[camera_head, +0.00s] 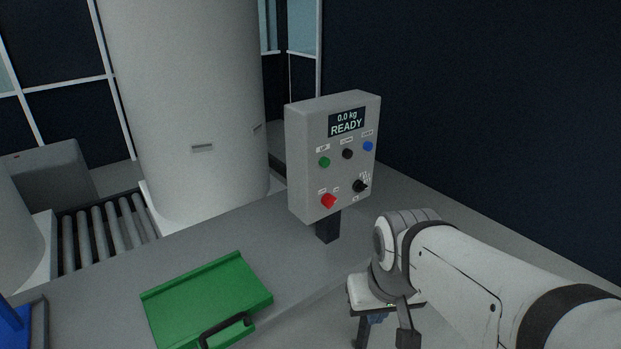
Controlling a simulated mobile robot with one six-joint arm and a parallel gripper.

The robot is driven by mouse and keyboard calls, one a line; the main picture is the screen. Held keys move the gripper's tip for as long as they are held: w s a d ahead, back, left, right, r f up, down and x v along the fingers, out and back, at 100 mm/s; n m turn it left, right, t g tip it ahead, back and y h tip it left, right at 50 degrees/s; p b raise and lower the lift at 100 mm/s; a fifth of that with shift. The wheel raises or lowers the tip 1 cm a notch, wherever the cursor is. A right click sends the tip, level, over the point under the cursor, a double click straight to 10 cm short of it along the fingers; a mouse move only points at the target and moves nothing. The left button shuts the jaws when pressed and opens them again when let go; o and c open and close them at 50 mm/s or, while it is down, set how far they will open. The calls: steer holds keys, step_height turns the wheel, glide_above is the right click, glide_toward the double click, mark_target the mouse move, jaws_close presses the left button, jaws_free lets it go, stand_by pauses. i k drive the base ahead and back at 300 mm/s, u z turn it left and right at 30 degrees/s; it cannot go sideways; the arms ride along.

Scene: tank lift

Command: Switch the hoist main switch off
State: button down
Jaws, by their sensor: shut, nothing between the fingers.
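The grey hoist control box (299,160) stands on a short dark post in the middle of the view. Its display (346,122) reads "0.0 kg READY". A red rotary knob (328,201), which looks like the main switch, is at the lower left of the panel, its handle tilted. The small labels beside it are too blurred to read, so its position is unclear. My gripper (380,334) is shut and empty, low in the view, below and right of the box, apart from it. Its fingertips are partly cut off or hidden.
The panel also has a green button (324,162), a black button (347,154), a blue button (368,146) and a black selector knob (360,186). A large pale cylinder (185,100) and roller conveyor (100,235) stand left.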

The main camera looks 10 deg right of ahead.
mark_target(328, 200)
steer(key=z, duration=2)
steer(key=k, duration=1.15)
steer(key=u, duration=1.75)
steer(key=i, duration=1)
